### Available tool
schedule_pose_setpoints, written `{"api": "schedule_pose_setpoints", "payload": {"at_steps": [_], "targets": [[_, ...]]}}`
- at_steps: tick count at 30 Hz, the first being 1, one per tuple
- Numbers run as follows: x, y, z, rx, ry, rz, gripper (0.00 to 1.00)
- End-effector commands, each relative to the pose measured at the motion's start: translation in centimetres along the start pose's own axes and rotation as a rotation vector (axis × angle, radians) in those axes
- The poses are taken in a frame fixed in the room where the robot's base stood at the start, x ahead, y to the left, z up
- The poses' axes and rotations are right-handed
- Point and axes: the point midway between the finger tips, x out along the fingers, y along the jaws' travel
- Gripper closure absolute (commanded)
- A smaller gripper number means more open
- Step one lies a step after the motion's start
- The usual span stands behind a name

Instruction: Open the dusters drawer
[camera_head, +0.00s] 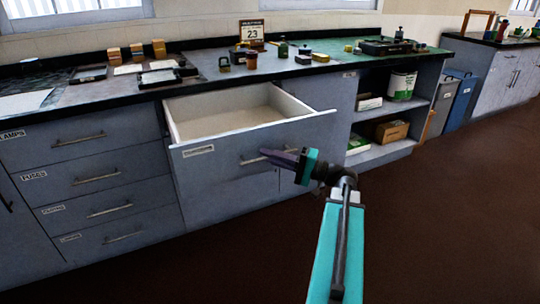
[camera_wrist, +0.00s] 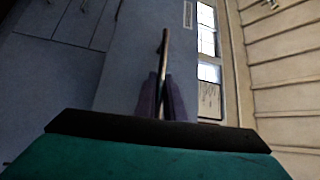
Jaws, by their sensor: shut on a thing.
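A grey drawer (camera_head: 218,163) in the middle of the bench front stands pulled out, and its white inside looks empty. A small label sits on its front, too small to read in these frames. My gripper (camera_head: 270,153) is at the drawer's bar handle, with its fingers shut on it. In the wrist view the handle (camera_wrist: 165,50) runs up from between the two dark fingers of my gripper (camera_wrist: 161,100). The fingers hide part of the handle.
A column of shut drawers (camera_head: 95,180) stands to the left. Open shelves (camera_head: 385,125) with boxes and a can are to the right. Trays and small items lie on the dark worktop (camera_head: 215,66). The brown floor (camera_head: 450,200) in front is clear.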

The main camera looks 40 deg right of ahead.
Motion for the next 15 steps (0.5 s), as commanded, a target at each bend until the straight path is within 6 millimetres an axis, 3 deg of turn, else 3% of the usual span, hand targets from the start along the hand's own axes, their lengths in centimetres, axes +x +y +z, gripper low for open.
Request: {"api": "schedule_pose_setpoints", "payload": {"at_steps": [13,15], "targets": [[0.36,0.08,-0.14,0.0,0.009,0.001,1.0],[0.39,0.08,-0.1,0.0,0.008,0.001,0.82]]}}
